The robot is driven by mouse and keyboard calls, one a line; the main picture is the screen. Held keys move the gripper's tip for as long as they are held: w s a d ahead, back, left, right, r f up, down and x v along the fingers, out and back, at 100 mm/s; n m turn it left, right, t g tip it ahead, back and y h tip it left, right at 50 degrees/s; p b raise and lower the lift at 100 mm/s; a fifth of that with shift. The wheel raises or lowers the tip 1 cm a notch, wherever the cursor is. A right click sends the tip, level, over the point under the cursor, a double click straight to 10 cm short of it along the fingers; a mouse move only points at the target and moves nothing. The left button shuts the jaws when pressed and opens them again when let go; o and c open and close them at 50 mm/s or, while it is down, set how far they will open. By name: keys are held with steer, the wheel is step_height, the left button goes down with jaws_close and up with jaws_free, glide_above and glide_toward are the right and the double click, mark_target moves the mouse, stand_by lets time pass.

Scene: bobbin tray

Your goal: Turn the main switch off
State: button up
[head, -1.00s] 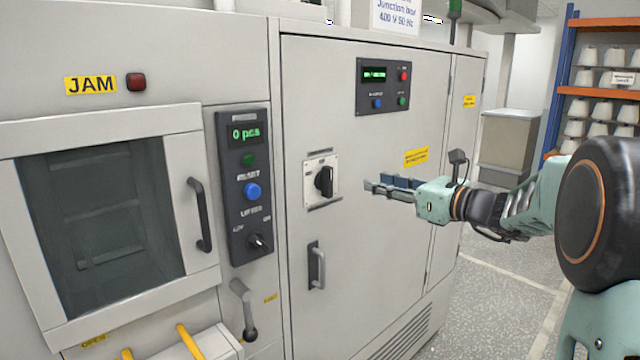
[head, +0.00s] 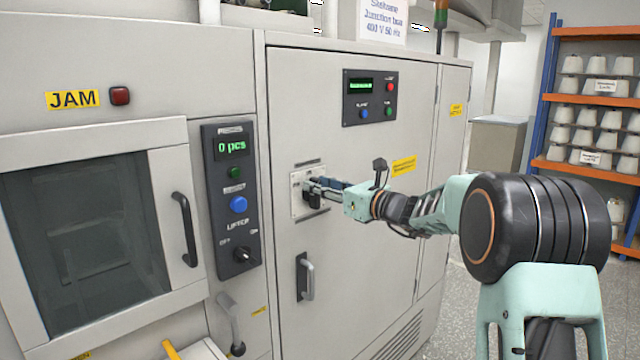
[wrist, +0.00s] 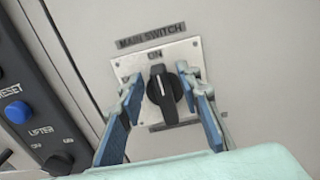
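The main switch (wrist: 164,94) is a black rotary knob on a pale square plate on the grey cabinet door. In the wrist view its label reads MAIN SWITCH, and the knob stands close to upright, below the word ON. In the head view the switch plate (head: 299,207) shows, but the knob is largely hidden by my fingers. My gripper (wrist: 159,80) is open, with one blue finger on each side of the knob; a gap shows on both sides. It also shows at the switch in the head view (head: 318,190).
A door handle (head: 306,278) is below the switch, and a button panel (head: 370,97) is above it. Left of it is a control strip (head: 231,195) with a blue button and the LIFTER knob. A shelf (head: 590,95) of bobbins stands at right.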

steer(key=shift+w+a, duration=0.1)
steer(key=shift+c, duration=0.4)
jaws_close()
